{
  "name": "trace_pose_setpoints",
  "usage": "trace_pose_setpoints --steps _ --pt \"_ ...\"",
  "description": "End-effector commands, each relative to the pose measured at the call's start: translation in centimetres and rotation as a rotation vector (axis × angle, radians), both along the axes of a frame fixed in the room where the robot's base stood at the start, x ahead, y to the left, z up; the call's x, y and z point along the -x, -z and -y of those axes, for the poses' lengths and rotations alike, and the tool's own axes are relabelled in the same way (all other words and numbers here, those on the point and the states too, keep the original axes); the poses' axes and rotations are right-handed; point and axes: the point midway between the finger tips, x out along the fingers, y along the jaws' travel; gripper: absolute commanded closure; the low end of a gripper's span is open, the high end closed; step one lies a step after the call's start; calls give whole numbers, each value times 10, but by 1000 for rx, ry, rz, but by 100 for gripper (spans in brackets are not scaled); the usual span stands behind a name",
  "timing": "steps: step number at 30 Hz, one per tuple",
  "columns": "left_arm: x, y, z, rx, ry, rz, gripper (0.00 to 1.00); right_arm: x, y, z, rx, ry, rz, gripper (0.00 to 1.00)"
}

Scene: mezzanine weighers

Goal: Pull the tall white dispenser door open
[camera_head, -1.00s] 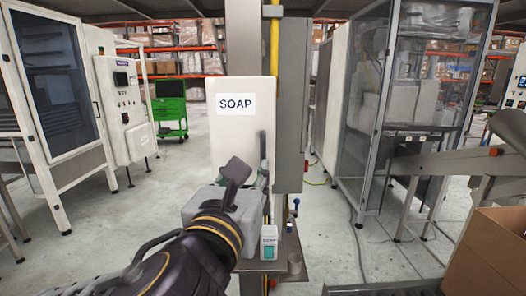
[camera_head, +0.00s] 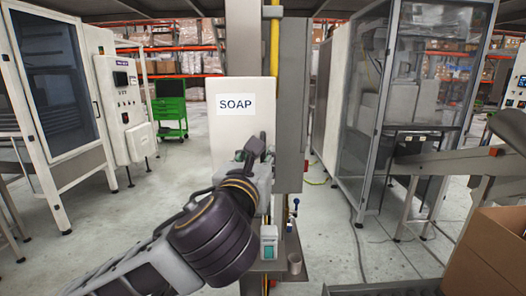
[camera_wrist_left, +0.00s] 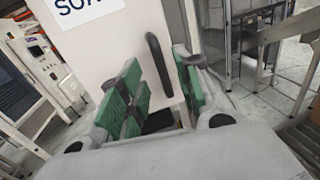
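The tall white dispenser door (camera_head: 240,122) with a SOAP label (camera_head: 236,104) stands ahead at mid-picture and looks shut. It also fills the upper middle of the left wrist view (camera_wrist_left: 115,45). Its dark upright handle (camera_wrist_left: 159,64) shows there between and beyond the green-padded fingers. My left gripper (camera_head: 253,152) is at the door's lower right, in front of the handle, which it mostly hides in the head view. In the left wrist view this gripper (camera_wrist_left: 162,88) is open, with no clear contact on the handle. My right gripper is not in view.
A small white pack with a green patch (camera_head: 268,243) and a grey cup (camera_head: 295,263) are on a ledge below the door. A grey post (camera_head: 291,100) rises behind it. A cardboard box (camera_head: 490,255) is at the lower right. Open floor lies left.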

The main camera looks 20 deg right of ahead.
Motion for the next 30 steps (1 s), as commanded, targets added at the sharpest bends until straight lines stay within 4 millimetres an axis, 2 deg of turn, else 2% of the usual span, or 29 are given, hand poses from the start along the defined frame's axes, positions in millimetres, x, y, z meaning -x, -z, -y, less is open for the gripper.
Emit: trace_pose_setpoints --steps 9,15,29,30 --pt "-30 0 16 1 0 0 67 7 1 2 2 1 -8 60" --pt "-43 0 23 1 1 0 67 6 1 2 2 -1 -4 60" --pt "-48 0 25 0 1 0 67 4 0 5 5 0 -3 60" --pt "-48 0 25 0 1 0 70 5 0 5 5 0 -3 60"
